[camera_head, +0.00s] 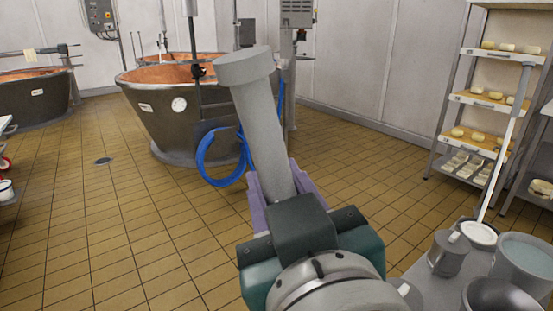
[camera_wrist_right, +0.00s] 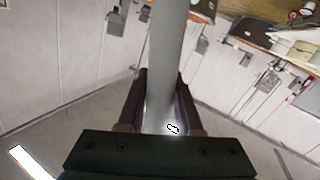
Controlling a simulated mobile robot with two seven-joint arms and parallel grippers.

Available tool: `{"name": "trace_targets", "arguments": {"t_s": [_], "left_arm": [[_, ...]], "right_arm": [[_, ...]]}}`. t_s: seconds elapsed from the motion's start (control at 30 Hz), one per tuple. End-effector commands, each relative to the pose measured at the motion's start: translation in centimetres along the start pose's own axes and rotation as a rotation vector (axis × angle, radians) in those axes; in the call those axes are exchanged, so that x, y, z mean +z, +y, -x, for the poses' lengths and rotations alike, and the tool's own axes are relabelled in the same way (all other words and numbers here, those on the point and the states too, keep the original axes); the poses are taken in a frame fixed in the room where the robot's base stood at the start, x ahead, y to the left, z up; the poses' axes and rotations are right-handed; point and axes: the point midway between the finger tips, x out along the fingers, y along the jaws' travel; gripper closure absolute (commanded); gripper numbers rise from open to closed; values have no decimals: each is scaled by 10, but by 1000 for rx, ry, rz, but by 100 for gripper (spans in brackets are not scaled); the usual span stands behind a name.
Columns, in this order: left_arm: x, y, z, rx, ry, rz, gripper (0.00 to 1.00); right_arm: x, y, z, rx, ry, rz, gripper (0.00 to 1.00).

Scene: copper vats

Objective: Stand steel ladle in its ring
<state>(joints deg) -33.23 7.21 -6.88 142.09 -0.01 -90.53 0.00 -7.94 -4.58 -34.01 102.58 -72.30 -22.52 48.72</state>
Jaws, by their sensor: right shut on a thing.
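My right gripper (camera_head: 277,188) is shut on a plain grey rod-like thing, which I take to be the steel ladle (camera_head: 258,120). Its wide round end (camera_head: 245,67) points up and away, tilted left, in the head view. The purple fingers lie on both sides of the shaft. The right wrist view also shows the ladle (camera_wrist_right: 166,60) running up from between the fingers (camera_wrist_right: 160,105). It is held in the air, clear of any surface. I cannot make out a ring for it in either view. My left gripper is not in view.
A grey stand (camera_head: 425,283) at lower right bears a grey jug (camera_head: 448,252), a bucket (camera_head: 522,262) and a dark pot. A tall pale rod (camera_head: 505,150) rises there. Copper vats (camera_head: 165,105) with a blue hose (camera_head: 212,165) stand behind; cheese shelves (camera_head: 485,98) right. Tiled floor is clear at left.

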Motion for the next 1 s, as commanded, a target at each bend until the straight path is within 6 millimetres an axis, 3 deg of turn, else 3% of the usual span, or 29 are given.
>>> {"name": "trace_targets", "arguments": {"t_s": [0.07, 0.1, 0.4, 0.73, 1.0], "left_arm": [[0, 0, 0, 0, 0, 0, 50], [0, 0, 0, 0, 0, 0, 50], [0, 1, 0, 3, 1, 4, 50], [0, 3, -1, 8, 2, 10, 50], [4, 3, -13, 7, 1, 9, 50]], "right_arm": [[-1, 0, 0, 0, 2, 1, 100], [-1, 0, 0, 0, 2, 1, 64], [-1, 0, 0, 0, 1, 0, 31], [1, 0, 5, 0, -1, 0, 31], [4, -1, 51, -1, -3, -2, 31]]}}
